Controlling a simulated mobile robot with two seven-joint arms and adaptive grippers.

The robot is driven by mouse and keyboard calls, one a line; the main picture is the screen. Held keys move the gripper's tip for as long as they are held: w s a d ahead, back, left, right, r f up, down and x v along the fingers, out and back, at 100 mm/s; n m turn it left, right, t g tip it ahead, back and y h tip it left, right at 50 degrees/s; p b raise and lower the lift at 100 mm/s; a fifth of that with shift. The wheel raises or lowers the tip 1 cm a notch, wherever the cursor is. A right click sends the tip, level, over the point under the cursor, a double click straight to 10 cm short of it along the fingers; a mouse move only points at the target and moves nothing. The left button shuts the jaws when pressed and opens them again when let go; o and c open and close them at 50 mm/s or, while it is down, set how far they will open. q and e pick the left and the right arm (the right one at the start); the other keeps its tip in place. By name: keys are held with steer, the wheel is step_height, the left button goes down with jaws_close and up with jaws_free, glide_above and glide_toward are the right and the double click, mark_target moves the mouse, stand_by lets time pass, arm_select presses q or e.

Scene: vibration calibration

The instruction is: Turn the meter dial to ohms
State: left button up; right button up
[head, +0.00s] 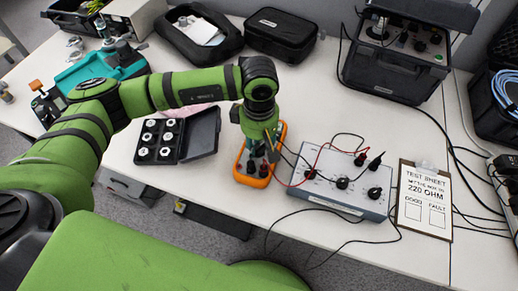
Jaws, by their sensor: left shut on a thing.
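The orange-rimmed meter (239,172) lies on the white table near its front edge, at the picture's middle. My left arm reaches in from the left, and its gripper (262,154) points down over the meter. The gripper is shut on the meter's dial, as far as the view lets me tell. The fingers and wrist cover the dial and most of the meter's face, so the dial's setting cannot be read. Dark plugs show at the meter's near end. My right gripper is not in view.
A grey box with knobs (325,185) stands right of the meter, with red and black leads around it. A clipboard test sheet (427,190) reads 220 OHM. An open case of round parts (160,141) lies left. Black cases stand behind. Cables hang over the front edge.

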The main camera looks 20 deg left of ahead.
mark_target(260, 147)
arm_select(q)
steer(key=shift+s+d+f+m+b, duration=0.1)
steer(key=shift+m+b, duration=0.55)
steer(key=shift+b, duration=0.1)
steer(key=shift+s+f+m+b, duration=0.1)
steer(key=shift+m+b, duration=0.55)
steer(key=shift+b, duration=0.1)
steer(key=o, duration=1.1)
steer(key=shift+o, duration=0.2)
steer(key=shift+r, duration=0.15)
steer(key=shift+w+r, duration=0.1)
step_height(260, 147, up, 12)
